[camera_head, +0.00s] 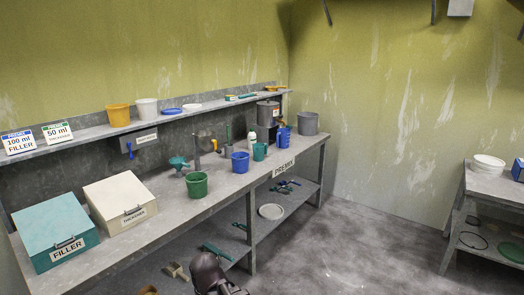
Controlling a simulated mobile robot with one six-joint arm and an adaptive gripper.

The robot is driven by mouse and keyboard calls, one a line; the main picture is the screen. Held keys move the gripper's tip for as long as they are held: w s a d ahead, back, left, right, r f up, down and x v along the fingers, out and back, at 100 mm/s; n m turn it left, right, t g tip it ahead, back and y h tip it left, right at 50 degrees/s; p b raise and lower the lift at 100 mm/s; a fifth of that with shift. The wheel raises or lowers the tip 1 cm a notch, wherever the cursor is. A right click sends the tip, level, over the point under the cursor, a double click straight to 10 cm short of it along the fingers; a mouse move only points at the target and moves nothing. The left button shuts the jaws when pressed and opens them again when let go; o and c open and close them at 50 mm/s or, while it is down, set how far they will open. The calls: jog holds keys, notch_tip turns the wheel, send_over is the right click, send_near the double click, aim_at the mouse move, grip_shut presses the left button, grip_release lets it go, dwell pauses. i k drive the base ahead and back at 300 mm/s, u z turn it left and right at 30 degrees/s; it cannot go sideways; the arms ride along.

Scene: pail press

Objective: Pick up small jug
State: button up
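Several jug-like vessels stand upright on the grey bench; I cannot tell for sure which is the small jug. A teal one (259,152) is the smallest-looking, just right of a blue one (240,162). A green one (197,184) stands nearer, at the bench's front edge. Another blue one (284,135) stands farther back. My gripper (233,289) seems to be the dark part at the bottom edge, low in front of the bench and well apart from the vessels. Its fingers are partly cut off and too unclear to show open or shut.
The grey bench (160,191) carries a teal FILLER box (52,222), a cream THICKENER box (113,193) and a grey bucket (308,123). A shelf above holds an orange vessel (118,115) and a white one (147,112). Floor right of the bench is clear up to another table (487,184).

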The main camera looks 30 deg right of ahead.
aim_at(259, 149)
jog(key=u, duration=0.05)
jog(key=i, duration=1.4)
jog(key=u, duration=0.9)
jog(key=k, duration=0.1)
jog(key=z, duration=3.2)
jog(key=i, duration=0.55)
jog(key=z, duration=0.05)
